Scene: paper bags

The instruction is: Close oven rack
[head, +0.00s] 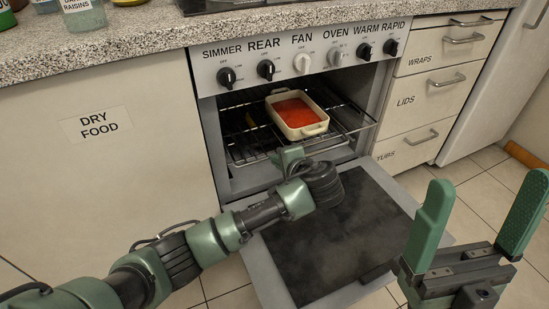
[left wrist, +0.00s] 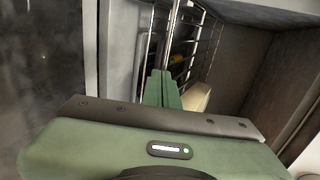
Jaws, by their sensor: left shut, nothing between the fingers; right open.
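The oven rack (head: 245,145) is a wire shelf that stands partly out of the open oven. A cream baking dish (head: 309,130) with red contents sits on it. The oven door (head: 340,235) hangs open and down. My left gripper (head: 288,160) is at the front edge of the rack, its fingers shut and empty. In the left wrist view the shut fingers (left wrist: 161,88) point at the rack's wires (left wrist: 190,45); I cannot tell whether they touch. My right gripper (head: 482,222) is open and empty, to the right of the oven door.
A row of knobs (head: 302,64) runs above the oven opening. Drawers (head: 420,100) stand to the right and a dry food cabinet panel (head: 95,160) to the left. The tiled floor (head: 480,165) at the right is clear.

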